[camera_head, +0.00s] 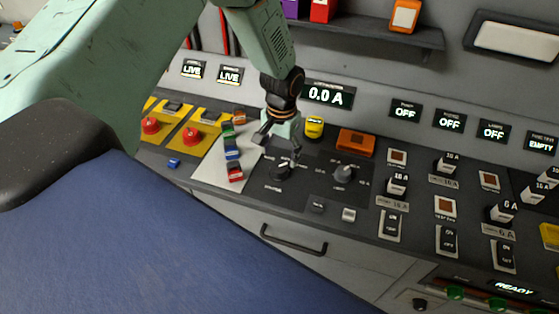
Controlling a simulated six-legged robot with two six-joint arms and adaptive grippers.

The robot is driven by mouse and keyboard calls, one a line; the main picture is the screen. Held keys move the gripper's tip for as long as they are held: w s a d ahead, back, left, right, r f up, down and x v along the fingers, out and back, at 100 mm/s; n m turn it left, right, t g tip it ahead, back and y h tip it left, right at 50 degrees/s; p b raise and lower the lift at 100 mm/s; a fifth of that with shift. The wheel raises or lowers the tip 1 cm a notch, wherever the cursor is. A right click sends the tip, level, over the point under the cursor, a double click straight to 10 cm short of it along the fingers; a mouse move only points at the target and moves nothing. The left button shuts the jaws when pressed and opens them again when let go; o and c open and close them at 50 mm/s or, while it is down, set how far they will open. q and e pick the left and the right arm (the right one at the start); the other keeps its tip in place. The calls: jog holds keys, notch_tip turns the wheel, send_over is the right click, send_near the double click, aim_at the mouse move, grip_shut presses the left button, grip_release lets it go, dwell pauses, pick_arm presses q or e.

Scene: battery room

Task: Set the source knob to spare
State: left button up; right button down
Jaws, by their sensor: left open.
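The source knob (282,172) is a small dark knob on the dark control panel, left of a grey knob. Small white lettering surrounds it, partly too small to read. My left gripper (278,149) hangs from above, just over and behind the knob. Its fingers are spread apart with nothing between them. One fingertip is close to the knob's upper right; I cannot tell whether it touches. The way the knob's pointer faces is not clear. My right gripper is not in view.
The grey knob (344,174) stands close on the right. A yellow button (314,127) and an orange block (356,142) are behind. Coloured plugs (234,172) lie left. A display (328,95) reads 0.0 A. A drawer handle (293,240) is below the panel.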

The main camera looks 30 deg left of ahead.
aim_at(281, 167)
pick_arm(q)
notch_tip(281, 167, up, 7)
jog(key=shift+r, duration=0.2)
jog(key=shift+d, duration=0.1)
dwell(0.4)
jog(key=shift+h, duration=0.4)
jog(key=s+d+f, duration=0.1)
jog(key=s+f, duration=0.1)
jog(key=s+d+f, duration=0.1)
jog(key=s+f, duration=0.1)
jog(key=f, duration=0.1)
jog(key=s+d+f, duration=0.2)
jog(key=f, duration=0.1)
jog(key=shift+s, duration=0.4)
jog(key=s+d+f, duration=0.1)
jog(key=s+f, duration=0.2)
jog(key=s, duration=0.5)
jog(key=s+d+f+b, duration=0.1)
jog(key=s+f, duration=0.2)
jog(key=s, duration=0.6)
jog(key=s+d+f, duration=0.2)
jog(key=s+f, duration=0.1)
jog(key=s, duration=0.5)
notch_tip(281, 167, down, 17)
jog(key=b, duration=1.7)
jog(key=shift+a+r, duration=0.15)
jog(key=shift+a, duration=0.05)
